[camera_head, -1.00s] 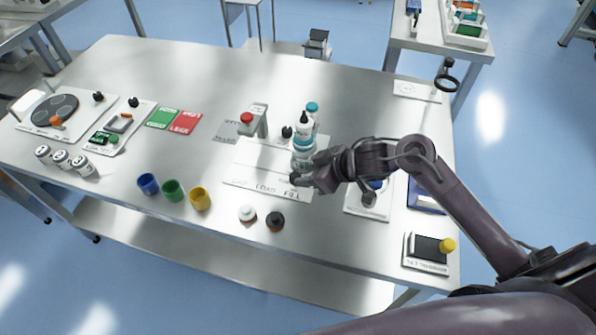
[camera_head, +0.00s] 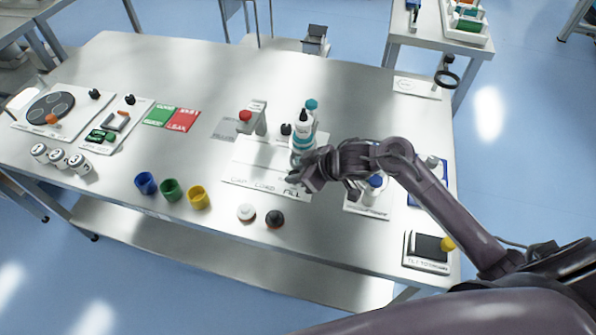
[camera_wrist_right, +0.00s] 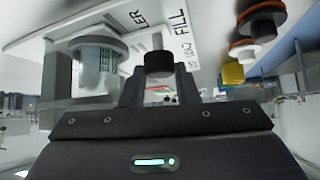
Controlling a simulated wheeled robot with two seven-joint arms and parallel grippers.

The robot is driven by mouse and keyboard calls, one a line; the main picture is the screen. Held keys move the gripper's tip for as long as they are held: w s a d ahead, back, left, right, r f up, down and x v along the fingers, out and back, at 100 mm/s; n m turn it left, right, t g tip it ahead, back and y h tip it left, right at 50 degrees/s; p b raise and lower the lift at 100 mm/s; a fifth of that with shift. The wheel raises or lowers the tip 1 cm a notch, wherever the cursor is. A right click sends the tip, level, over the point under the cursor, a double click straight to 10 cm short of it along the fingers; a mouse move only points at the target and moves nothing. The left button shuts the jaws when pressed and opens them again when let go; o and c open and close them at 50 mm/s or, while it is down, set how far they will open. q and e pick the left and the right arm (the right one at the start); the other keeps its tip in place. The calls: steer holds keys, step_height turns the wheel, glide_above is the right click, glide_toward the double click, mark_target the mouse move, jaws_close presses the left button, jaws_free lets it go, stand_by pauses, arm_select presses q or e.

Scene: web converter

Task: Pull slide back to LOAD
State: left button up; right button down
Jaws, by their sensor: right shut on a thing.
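The slide station is a white plate (camera_head: 240,172) marked CAP, LOAD and FILL along its front edge. A clear container with a teal band (camera_head: 301,143) stands near its FILL end, below a white nozzle bottle. It also shows in the wrist view (camera_wrist_right: 97,62), beside my fingers. My right gripper (camera_head: 299,180) is at the FILL end, in front of the container. In the wrist view my right gripper (camera_wrist_right: 158,88) is shut on a black knob (camera_wrist_right: 158,62) on a thin metal stem. In the head view the gripper hides the knob. My left gripper is not in view.
A post with a red button (camera_head: 246,115) stands behind the plate. White and black caps (camera_head: 275,219) and blue, green and yellow cups (camera_head: 198,197) stand in front. A small plate with a blue-topped item (camera_head: 375,184) lies right of the gripper, under the arm.

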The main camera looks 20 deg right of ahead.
steer(key=w+a, duration=0.1)
steer(key=a, duration=0.1)
steer(key=w+a, duration=0.2)
steer(key=w+a+p, duration=0.1)
steer(key=a, duration=0.1)
steer(key=shift+w+a, duration=0.2)
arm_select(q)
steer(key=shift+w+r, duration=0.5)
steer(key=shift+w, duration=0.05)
arm_select(e)
steer(key=shift+s+d, duration=0.1)
steer(key=shift+d, duration=0.05)
steer(key=c, duration=1.4)
jaws_free()
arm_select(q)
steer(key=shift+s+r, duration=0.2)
arm_select(e)
steer(key=v, duration=0.7)
steer(key=shift+s+d+r, duration=0.1)
steer(key=shift+s+r, duration=0.15)
steer(key=shift+r, duration=0.1)
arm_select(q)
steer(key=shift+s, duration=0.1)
arm_select(e)
steer(key=shift+f, duration=0.1)
